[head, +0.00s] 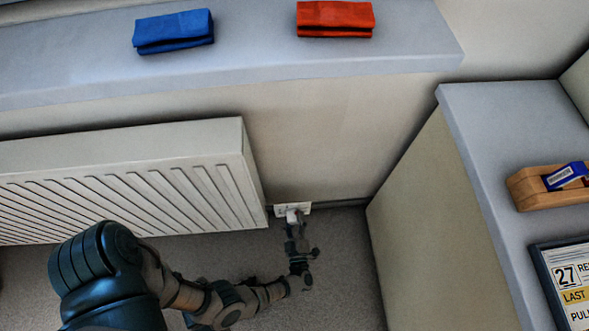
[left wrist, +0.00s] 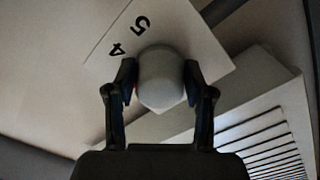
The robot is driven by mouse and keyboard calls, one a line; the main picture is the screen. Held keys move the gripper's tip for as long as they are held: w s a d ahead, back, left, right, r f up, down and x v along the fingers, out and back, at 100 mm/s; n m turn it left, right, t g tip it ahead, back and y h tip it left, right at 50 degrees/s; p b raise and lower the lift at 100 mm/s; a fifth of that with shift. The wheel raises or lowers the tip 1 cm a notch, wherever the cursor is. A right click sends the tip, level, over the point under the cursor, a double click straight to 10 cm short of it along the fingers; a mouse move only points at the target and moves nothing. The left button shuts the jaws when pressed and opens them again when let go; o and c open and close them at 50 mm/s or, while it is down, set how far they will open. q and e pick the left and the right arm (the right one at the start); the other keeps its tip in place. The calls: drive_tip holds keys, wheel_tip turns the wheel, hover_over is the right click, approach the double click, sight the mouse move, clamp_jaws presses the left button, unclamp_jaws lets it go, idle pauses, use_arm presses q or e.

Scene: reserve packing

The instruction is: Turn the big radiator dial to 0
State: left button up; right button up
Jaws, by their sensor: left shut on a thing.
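The big radiator dial (left wrist: 161,80) is a pale rounded knob in front of a white scale plate (left wrist: 205,38). The digits 5 and 4 show on the plate at the upper left of the knob in the left wrist view; the rest of the scale is hidden or not readable. In the head view the dial (head: 292,215) sits at the lower right end of the white radiator (head: 200,170). My left gripper (left wrist: 160,88) is shut on the dial, one finger on each side; it also shows in the head view (head: 294,228). My right gripper is not in view.
A grey shelf (head: 250,68) above the radiator bears a blue folded cloth (head: 174,32) and a red one (head: 335,18). A cabinet (head: 440,220) stands close on the right, with a wooden tray (head: 535,190) and a framed sign (head: 568,285) on top.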

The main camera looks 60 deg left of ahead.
use_arm(q)
drive_tip(key=n, duration=0.7)
drive_tip(key=shift+s+d+f, duration=0.1)
drive_tip(key=shift+s+d, duration=0.05)
drive_tip(key=n, duration=0.6)
drive_tip(key=shift+s+n, duration=0.15)
drive_tip(key=shift+n, duration=0.25)
drive_tip(key=n, duration=1.2)
drive_tip(key=shift+n, duration=0.5)
drive_tip(key=shift+n, duration=0.3)
drive_tip(key=o, duration=1.2)
drive_tip(key=shift+w+r, duration=0.2)
drive_tip(key=shift+r, duration=0.05)
drive_tip(key=shift+c, duration=0.2)
